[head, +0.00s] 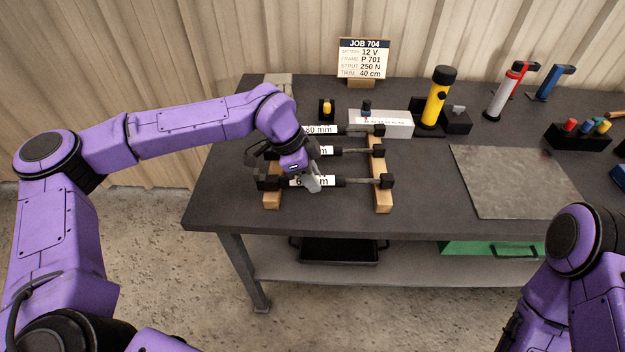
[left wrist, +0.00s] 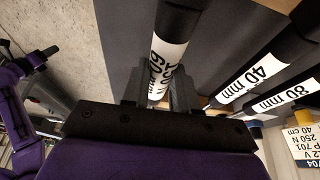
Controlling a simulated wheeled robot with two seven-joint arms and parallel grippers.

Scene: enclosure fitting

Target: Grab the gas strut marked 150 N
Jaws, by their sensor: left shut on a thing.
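Three gas struts lie across a wooden rack (head: 382,200) on the bench. The front strut (head: 354,182) has a white label showing 60 mm and, above it, a force ending in 50 N whose first digit is hard to read; it also shows in the left wrist view (left wrist: 168,55). My left gripper (head: 312,181) is shut on this front strut, around its label. The middle strut (head: 332,151), marked 40 mm, and the back strut (head: 325,130), marked 80 mm, lie behind it. Their force marks are not readable. My right gripper is out of view.
A job card (head: 363,60) reads strut 250 N. Behind the rack stand a grey box (head: 385,125) and a yellow cylinder (head: 437,98). A grey mat (head: 515,182) to the right is bare. A black tray (head: 338,250) sits on the lower shelf.

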